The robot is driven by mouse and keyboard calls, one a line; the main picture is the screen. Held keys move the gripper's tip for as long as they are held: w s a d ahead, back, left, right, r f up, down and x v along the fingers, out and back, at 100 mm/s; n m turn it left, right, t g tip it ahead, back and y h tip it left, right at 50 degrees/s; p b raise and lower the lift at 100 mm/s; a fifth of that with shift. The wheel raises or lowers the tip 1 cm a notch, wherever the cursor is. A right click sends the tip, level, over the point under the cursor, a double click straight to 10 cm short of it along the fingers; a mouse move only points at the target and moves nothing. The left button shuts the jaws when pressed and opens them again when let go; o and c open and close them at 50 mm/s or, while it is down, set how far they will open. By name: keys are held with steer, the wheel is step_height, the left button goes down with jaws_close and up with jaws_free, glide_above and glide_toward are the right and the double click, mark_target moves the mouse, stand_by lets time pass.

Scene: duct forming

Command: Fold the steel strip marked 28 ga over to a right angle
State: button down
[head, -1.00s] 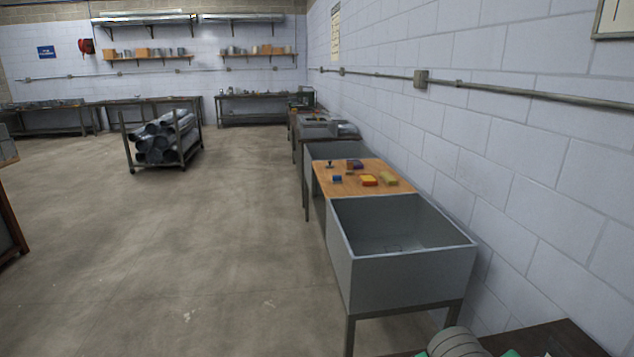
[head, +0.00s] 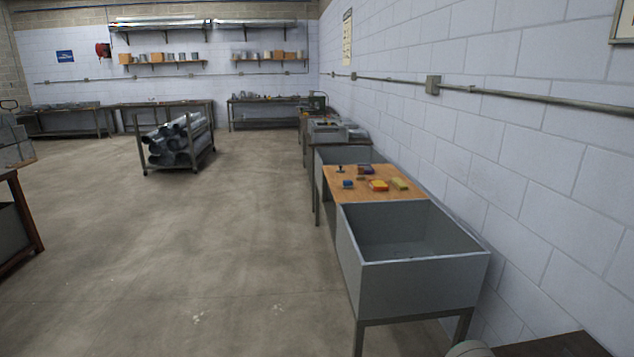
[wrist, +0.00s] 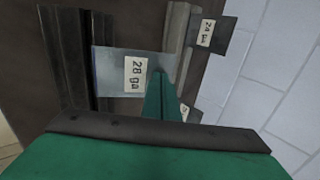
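In the wrist view, the steel strip marked 28 ga (wrist: 112,82) is a flat grey plate with a white label, between a dark ribbed bar and a lighter grey bar. It looks flat, with no bend that I can make out. My gripper's green finger part (wrist: 161,92) rises from the bottom and overlaps the strip's right part, beside the label. Whether the finger touches the strip, and whether a second finger is behind it, is unclear. The strip does not show in the head view.
A plate marked 24 ga (wrist: 208,36) juts out at upper right in the wrist view, with another label partly hidden below. In the head view, a grey open bin (head: 420,285) and a wooden-topped bench (head: 345,190) line the right wall.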

steer(key=shift+d+f, duration=0.15)
steer(key=shift+f, duration=0.05)
steer(key=shift+d+f, duration=0.4)
steer(key=shift+f, duration=0.05)
steer(key=shift+f, duration=0.1)
steer(key=shift+w+d+f, duration=0.1)
steer(key=shift+w+f, duration=0.1)
steer(key=shift+f, duration=0.05)
steer(key=shift+s+d+f, duration=0.25)
steer(key=shift+d+f, duration=0.2)
steer(key=shift+w+a, duration=0.1)
steer(key=shift+f, duration=0.2)
